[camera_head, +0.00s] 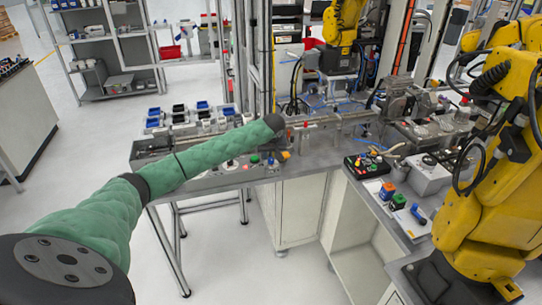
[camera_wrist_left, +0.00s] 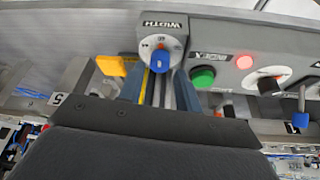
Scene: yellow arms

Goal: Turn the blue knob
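The blue knob (camera_wrist_left: 160,62) sits on a round white dial under the label WIDTH in the left wrist view. My left gripper (camera_wrist_left: 161,84) is open, with its two blue-grey fingers apart on either side of the knob's lower part. A gap seems to show between the knob and each finger; contact is hard to judge. In the head view my left arm reaches to the conveyor's front edge, where the dark wrist (camera_head: 275,122) is above the control panel. The knob is too small to make out there. My right gripper is not in view.
Beside the dial are a green button (camera_wrist_left: 203,77), a red light (camera_wrist_left: 244,61), a black rotary switch (camera_wrist_left: 268,85) and another blue control (camera_wrist_left: 300,118). A yellow part (camera_wrist_left: 117,65) is on the other side. A yellow robot arm (camera_head: 490,180) stands at the right.

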